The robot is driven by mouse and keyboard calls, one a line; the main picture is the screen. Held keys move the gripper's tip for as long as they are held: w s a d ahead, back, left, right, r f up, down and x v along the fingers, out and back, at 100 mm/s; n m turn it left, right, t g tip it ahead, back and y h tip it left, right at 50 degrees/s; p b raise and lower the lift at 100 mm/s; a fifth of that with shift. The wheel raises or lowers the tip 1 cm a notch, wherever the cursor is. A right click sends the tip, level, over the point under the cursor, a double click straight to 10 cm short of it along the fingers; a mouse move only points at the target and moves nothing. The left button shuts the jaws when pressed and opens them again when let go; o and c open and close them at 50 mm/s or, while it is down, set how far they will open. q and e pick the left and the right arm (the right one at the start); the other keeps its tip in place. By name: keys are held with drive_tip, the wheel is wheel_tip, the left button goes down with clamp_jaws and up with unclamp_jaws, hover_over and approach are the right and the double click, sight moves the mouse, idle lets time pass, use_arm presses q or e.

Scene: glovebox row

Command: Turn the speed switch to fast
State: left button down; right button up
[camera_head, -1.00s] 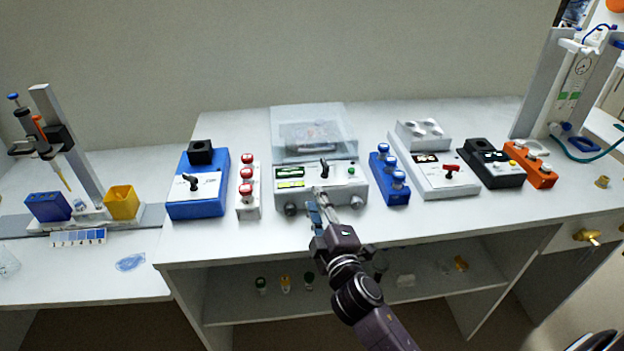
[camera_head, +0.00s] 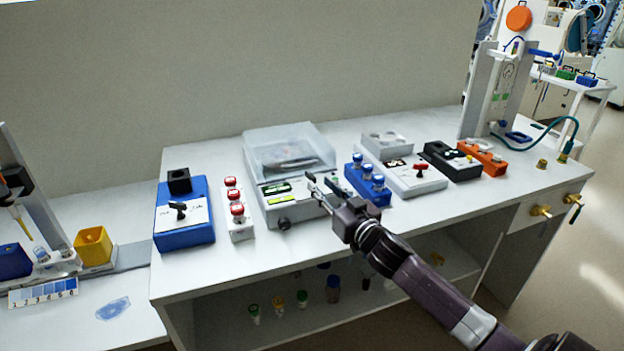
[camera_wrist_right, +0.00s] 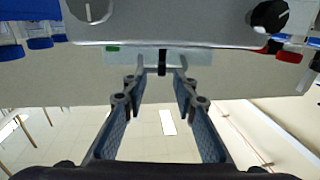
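The grey device with a clear lid (camera_head: 290,150) stands mid-table and has displays (camera_head: 278,188) on its front panel. My right gripper (camera_head: 318,186) is over the right part of this panel, and its fingers hide the device's switch there. In the right wrist view a black switch lever (camera_wrist_right: 162,62) shows between the fingertips of the right gripper (camera_wrist_right: 161,68). The fingers are apart, one on each side of the lever, with gaps visible. I cannot read which label is the speed switch or its position. My left gripper is not in view.
A blue box with a black switch (camera_head: 185,232) and a red-capped tube rack (camera_head: 238,222) stand to the left. A blue-capped rack (camera_head: 366,186), a white device with a red switch (camera_head: 415,180), a black box (camera_head: 452,162) and an orange rack (camera_head: 484,158) stand to the right.

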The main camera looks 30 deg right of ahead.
sight(315, 180)
drive_tip(key=shift+w+d, duration=0.1)
drive_tip(key=shift+w, duration=2.5)
clamp_jaws()
